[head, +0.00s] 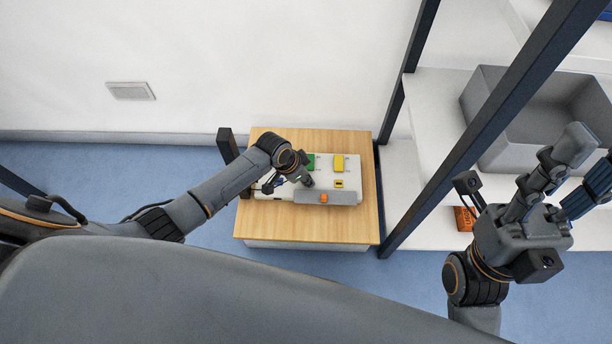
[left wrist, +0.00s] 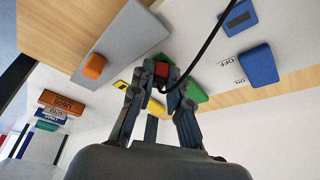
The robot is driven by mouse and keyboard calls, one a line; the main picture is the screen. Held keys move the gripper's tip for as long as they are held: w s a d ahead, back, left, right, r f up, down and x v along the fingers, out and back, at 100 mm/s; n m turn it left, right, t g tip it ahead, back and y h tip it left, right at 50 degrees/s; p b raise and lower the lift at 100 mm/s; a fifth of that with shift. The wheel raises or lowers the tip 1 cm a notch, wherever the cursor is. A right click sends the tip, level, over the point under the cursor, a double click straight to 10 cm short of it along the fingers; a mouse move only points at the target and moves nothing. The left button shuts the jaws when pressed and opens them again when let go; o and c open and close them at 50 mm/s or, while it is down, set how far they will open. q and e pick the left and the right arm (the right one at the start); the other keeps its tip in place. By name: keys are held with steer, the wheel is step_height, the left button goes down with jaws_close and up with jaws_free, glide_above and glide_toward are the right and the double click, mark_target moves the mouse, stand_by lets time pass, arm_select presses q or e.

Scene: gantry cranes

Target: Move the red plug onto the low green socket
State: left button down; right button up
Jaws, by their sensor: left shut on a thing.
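My left gripper (left wrist: 160,82) is shut on the red plug (left wrist: 162,69), a small dark red block with a black cable (left wrist: 206,42). In the head view the left gripper (head: 300,180) is over the white panel, and the plug is hidden there. A taller green block (left wrist: 196,91) stands just beyond the fingers and also shows in the head view (head: 310,160). The low green socket is mostly or wholly hidden behind the plug and fingers; I cannot tell whether the plug touches it. My right gripper (head: 572,172) is open and empty, at the right.
The panel also bears a low yellow socket (head: 339,184), a taller yellow block (head: 339,163), a low blue socket (left wrist: 240,16) and a blue block (left wrist: 258,66). A grey strip with an orange block (head: 321,198) lies in front. A dark post and shelf with a grey bin (head: 489,105) stand right.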

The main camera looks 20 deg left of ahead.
arm_select(q)
steer(key=c, duration=0.7)
jaws_free()
steer(key=shift+c, duration=0.2)
